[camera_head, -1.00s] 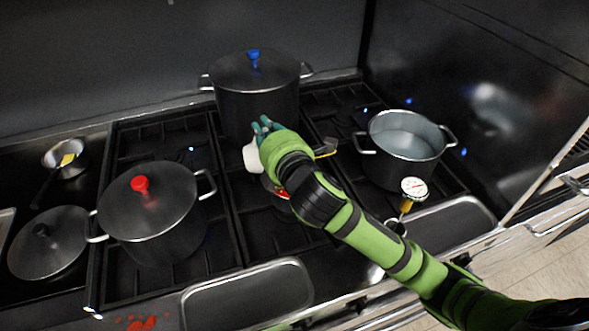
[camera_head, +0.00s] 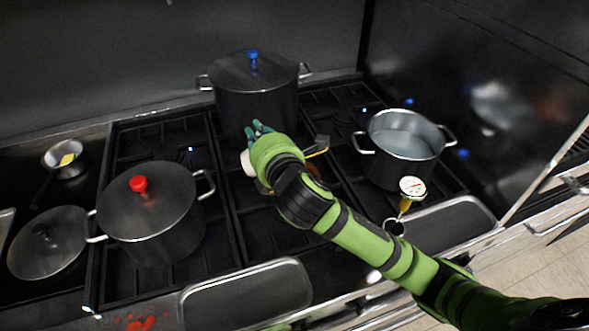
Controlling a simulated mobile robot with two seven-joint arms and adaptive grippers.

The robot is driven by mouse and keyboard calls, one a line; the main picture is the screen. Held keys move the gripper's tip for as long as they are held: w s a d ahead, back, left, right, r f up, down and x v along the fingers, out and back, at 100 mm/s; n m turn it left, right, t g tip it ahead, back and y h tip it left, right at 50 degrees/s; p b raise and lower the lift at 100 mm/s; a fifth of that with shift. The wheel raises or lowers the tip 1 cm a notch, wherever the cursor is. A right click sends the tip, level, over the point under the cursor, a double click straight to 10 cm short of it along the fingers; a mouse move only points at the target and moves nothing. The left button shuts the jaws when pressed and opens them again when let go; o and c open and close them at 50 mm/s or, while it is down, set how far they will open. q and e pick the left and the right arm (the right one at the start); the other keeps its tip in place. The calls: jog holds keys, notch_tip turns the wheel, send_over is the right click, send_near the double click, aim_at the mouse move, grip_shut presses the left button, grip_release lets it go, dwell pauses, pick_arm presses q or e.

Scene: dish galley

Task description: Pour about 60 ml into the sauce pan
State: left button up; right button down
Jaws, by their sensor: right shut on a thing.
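My right gripper (camera_head: 260,131) reaches over the middle of the stove, in front of the blue-knobbed pot. It is shut on a white container (camera_head: 247,163), mostly hidden behind my green wrist, so its tilt and contents cannot be told. A small patch of red (camera_head: 313,170) shows just right of my wrist, below a yellow-edged piece (camera_head: 317,153). It may belong to the sauce pan, but my arm hides most of that spot. I cannot see whether any liquid is flowing. My left gripper is not in view.
A dark pot with a blue knob (camera_head: 254,75) stands behind, a red-knobbed pot (camera_head: 148,203) at left. An open pot (camera_head: 403,147) of pale liquid stands right, near a dial thermometer (camera_head: 411,188). A small pan (camera_head: 66,158) and a loose lid (camera_head: 47,243) lie far left.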

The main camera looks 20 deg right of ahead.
jog(key=p, duration=0.1)
jog(key=a+n+p, duration=0.1)
jog(key=p, duration=0.1)
jog(key=shift+w+a+f, duration=0.1)
jog(key=shift+w+a, duration=0.1)
jog(key=shift+a, duration=0.05)
jog(key=shift+w+a+f+h, duration=0.1)
jog(key=shift+a+f+h, duration=0.1)
jog(key=shift+f+h, duration=0.15)
jog(key=shift+f+b, duration=0.15)
jog(key=shift+b, duration=0.15)
jog(key=shift+d, duration=0.15)
